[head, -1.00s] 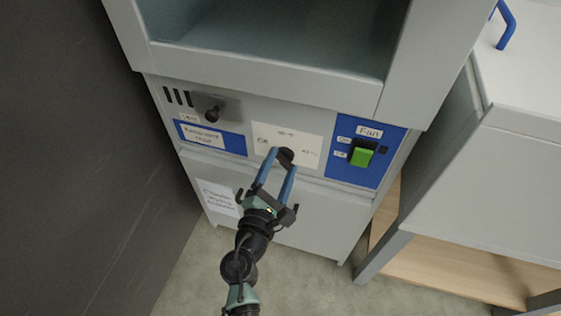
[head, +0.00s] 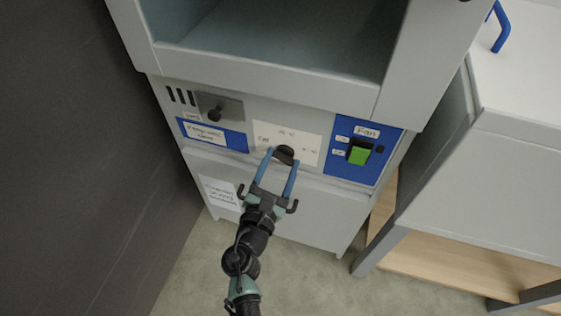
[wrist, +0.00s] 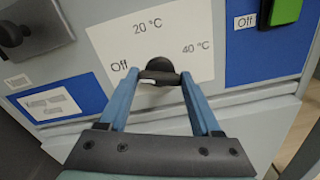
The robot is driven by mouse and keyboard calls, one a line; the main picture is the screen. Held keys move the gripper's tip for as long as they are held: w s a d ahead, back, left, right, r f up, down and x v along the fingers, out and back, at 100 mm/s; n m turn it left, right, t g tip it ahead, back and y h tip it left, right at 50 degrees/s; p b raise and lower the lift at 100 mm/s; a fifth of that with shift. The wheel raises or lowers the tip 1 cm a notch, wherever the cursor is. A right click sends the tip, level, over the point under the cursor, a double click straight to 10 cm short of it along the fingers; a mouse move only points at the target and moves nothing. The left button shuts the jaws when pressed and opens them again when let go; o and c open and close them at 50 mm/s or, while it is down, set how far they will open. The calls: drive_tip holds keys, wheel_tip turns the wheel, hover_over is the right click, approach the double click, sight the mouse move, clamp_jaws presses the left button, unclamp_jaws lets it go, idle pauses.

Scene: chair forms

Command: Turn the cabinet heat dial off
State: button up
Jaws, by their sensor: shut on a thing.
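The heat dial (head: 285,153) is a dark knob on a white plate (head: 303,143) in the middle of the cabinet front. In the wrist view the dial (wrist: 160,70) sits below the "20 °C" mark, with "Off" to its left and "40 °C" to its right. Its grip bar lies roughly crosswise between the fingers; I cannot tell which mark it points to. My gripper (head: 281,158) is shut on the dial, its blue fingers on either side of it. The fingers also show in the wrist view (wrist: 160,76).
A green fan switch (head: 359,155) on a blue panel is to the right of the dial. A black knob (head: 214,114) on a grey plate is to the left. The cabinet's open bay (head: 270,45) is above. A grey unit (head: 480,190) stands at right, a dark wall at left.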

drive_tip(key=shift+f, duration=0.1)
drive_tip(key=o, duration=1.4)
drive_tip(key=shift+c, duration=0.2)
drive_tip(key=p+v, duration=0.2)
drive_tip(key=v, duration=1.1)
